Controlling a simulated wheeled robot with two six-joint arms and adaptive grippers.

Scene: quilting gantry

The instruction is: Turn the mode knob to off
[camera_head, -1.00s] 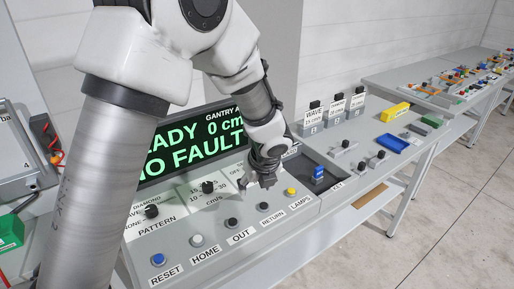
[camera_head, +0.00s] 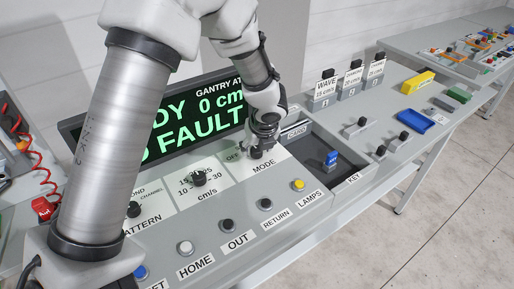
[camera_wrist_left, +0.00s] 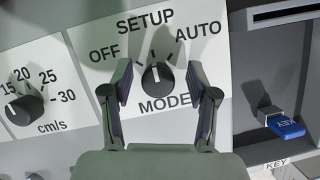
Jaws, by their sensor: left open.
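The mode knob (camera_wrist_left: 158,76) is black and round, on a white plate (camera_wrist_left: 206,52) marked OFF, SETUP, AUTO and MODE. Its white pointer line points up toward SETUP. My left gripper (camera_wrist_left: 157,88) is open, with one finger on each side of the knob; I cannot tell whether either finger touches it. In the head view my left gripper (camera_head: 262,151) is down at the mode plate (camera_head: 278,164) and hides the knob. The right gripper is not in view.
The cm/s knob (camera_head: 198,178) is left of the mode plate. A blue key (camera_head: 331,158) stands to its right. Buttons, including a yellow one (camera_head: 298,184), line the front of the panel. The display (camera_head: 205,112) reading FAULT stands behind.

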